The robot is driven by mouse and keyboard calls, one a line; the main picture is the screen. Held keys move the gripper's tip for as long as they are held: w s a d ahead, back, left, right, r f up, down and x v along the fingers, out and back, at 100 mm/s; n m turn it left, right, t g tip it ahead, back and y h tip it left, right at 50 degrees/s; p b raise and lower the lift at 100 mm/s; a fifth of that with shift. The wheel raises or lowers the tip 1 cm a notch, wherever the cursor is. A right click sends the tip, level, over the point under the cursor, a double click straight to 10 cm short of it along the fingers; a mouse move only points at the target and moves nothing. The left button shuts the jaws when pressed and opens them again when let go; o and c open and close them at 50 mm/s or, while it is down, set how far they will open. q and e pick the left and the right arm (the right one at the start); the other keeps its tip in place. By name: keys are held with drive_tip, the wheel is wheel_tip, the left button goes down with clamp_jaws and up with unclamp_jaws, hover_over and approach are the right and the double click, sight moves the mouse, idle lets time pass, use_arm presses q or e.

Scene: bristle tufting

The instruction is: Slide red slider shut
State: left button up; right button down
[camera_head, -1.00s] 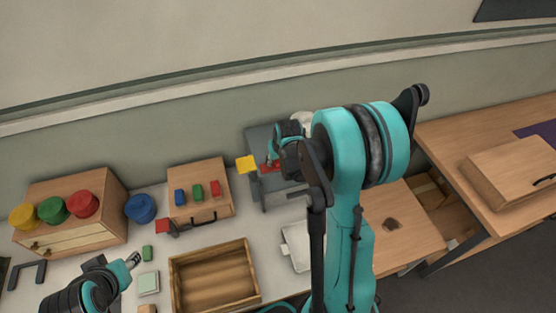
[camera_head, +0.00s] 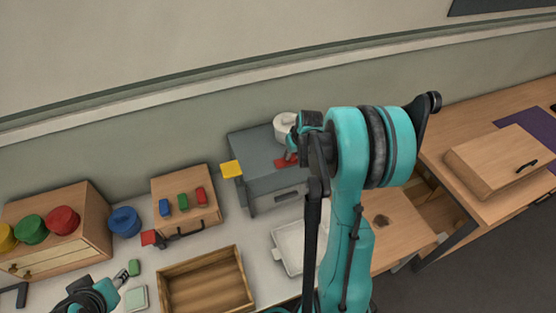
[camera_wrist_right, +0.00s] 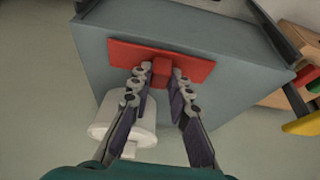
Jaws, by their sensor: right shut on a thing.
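The red slider (camera_head: 287,161) is a flat red plate with a raised knob on top of a grey box (camera_head: 262,182). In the right wrist view the red slider (camera_wrist_right: 190,64) lies across the surface of the grey box (camera_wrist_right: 205,115). My right gripper (camera_wrist_right: 163,75) is shut on its knob, one finger on each side. In the head view my right gripper (camera_head: 292,152) is at the slider, and its arm hides the right part of the box. My left gripper (camera_head: 129,270) is low at the left, away from the box; its jaw opening is unclear.
A white roll (camera_head: 286,124) stands behind the right gripper. A yellow piece (camera_head: 231,169) is at the box's left edge. A wooden tray (camera_head: 207,281), a white tray (camera_head: 288,248) and a wooden case with coloured blocks (camera_head: 187,199) stand in front and left.

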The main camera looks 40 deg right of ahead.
drive_tip(key=shift+d, duration=0.15)
drive_tip(key=c, duration=1.5)
unclamp_jaws()
drive_tip(key=shift+o, duration=0.5)
drive_tip(key=shift+s+d, duration=0.1)
drive_tip(key=shift+d, duration=0.05)
drive_tip(key=shift+s+r, duration=0.1)
drive_tip(key=shift+r, duration=0.2)
drive_tip(key=v, duration=1.1)
drive_tip(key=shift+r, duration=0.15)
